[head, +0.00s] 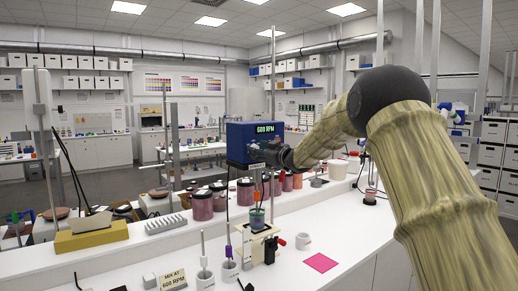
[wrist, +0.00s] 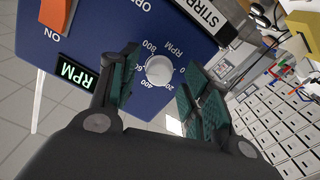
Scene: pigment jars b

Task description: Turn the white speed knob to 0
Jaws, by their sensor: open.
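The white speed knob (wrist: 159,70) is on the blue front panel of the stirrer (wrist: 110,25), ringed by a printed RPM scale; the picture is turned, and I cannot make out where its pointer stands. My gripper (wrist: 160,92) is open, with one dark green finger pad on each side of the knob; I cannot tell if either touches it. In the head view the blue stirrer box (head: 236,141) shows 600 RPM in green on its display (head: 268,128). My gripper (head: 270,155) is at its front, hiding the knob there.
An orange switch (wrist: 58,14) marked ON sits on the panel. Below the stirrer, a beaker (head: 257,219) stands on a small stand. A card (head: 173,281) reads MIX AT 600 RPM. Red jars (head: 202,206) line the bench behind; a pink sheet (head: 320,262) lies at right.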

